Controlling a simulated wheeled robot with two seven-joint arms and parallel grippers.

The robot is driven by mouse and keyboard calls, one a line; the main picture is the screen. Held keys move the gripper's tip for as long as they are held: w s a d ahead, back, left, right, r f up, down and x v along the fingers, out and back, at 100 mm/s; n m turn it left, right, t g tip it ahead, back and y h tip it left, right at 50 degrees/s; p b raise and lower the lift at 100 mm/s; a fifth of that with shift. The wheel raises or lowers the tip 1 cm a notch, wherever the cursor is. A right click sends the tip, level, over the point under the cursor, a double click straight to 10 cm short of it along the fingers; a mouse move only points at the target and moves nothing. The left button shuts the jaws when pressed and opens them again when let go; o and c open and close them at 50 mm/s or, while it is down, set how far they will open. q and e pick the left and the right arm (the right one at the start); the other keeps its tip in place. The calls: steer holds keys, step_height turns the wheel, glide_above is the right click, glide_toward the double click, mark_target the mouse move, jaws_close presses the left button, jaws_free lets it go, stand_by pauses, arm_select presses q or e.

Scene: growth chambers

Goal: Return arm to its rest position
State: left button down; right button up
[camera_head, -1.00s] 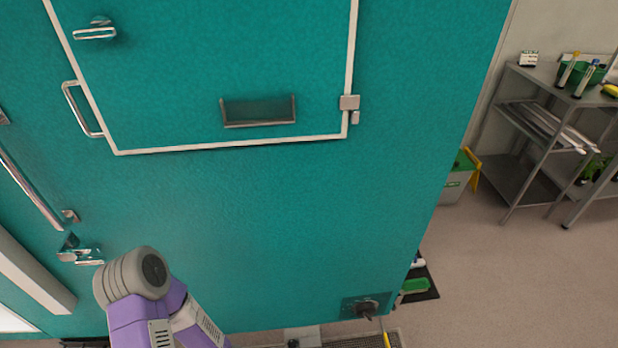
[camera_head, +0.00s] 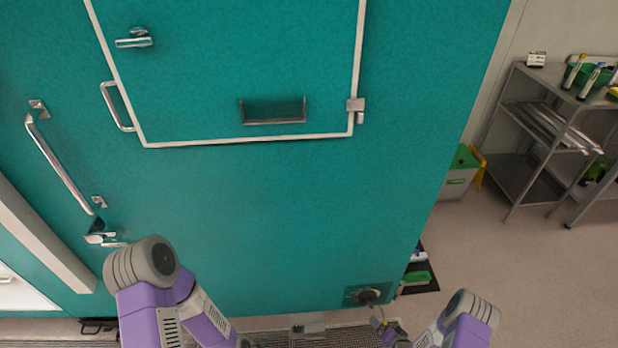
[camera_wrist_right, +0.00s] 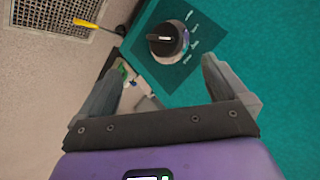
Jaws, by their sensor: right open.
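The knob also shows low on the teal chamber front in the head view (camera_head: 368,296). My left arm (camera_head: 150,290) is bent at the lower left of the head view; its gripper is not in view.
The teal chamber wall (camera_head: 280,220) with door handles (camera_head: 60,165) fills the left and middle. A yellow-handled screwdriver (camera_wrist_right: 88,24) lies by a floor grate (camera_wrist_right: 60,14). A metal shelf (camera_head: 530,140) and a green-lidded bin (camera_head: 458,175) stand right. Open floor (camera_head: 530,270) lies before them.

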steer(key=s+a+r+n+g+y+p, duration=0.2)
steer(key=s+a+r+g, duration=0.6)
steer(key=s+a+r, duration=0.8)
step_height(320, 180, up, 4)
steer(key=a+n+p, duration=0.1)
steer(key=n, duration=0.1)
steer(key=shift+s+a+r+n+g, duration=0.2)
steer(key=shift+s+n+g, duration=0.1)
steer(key=shift+n, duration=0.1)
